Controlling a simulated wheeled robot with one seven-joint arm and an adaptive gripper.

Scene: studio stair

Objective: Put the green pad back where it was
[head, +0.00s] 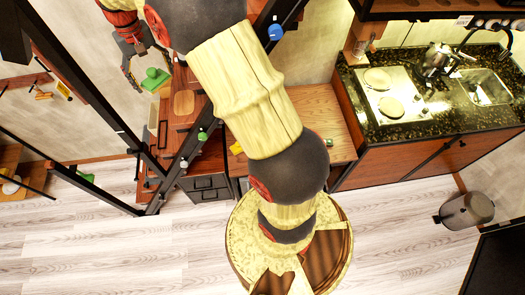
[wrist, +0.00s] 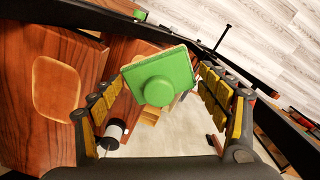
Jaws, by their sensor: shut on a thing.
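The green pad (wrist: 160,78) is a flat green square with a round raised knob. In the wrist view it sits between the yellow-padded fingers of my gripper (wrist: 161,88), which is shut on it. In the head view the green pad (head: 154,80) shows at upper left, at the tips of my gripper (head: 147,74), close to the left end of a reddish wooden surface (head: 177,130). The pad looks held above what lies below it. Its underside is hidden, and I cannot tell its exact height.
A light wooden board (wrist: 57,90) lies on the wooden surface beside my gripper. A black-and-white cylinder (wrist: 113,132) is near the left finger. Black metal beams (head: 85,88) cross close to the arm. A kitchen counter (head: 432,127) stands at right. Pale floor (head: 110,245) is open in front.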

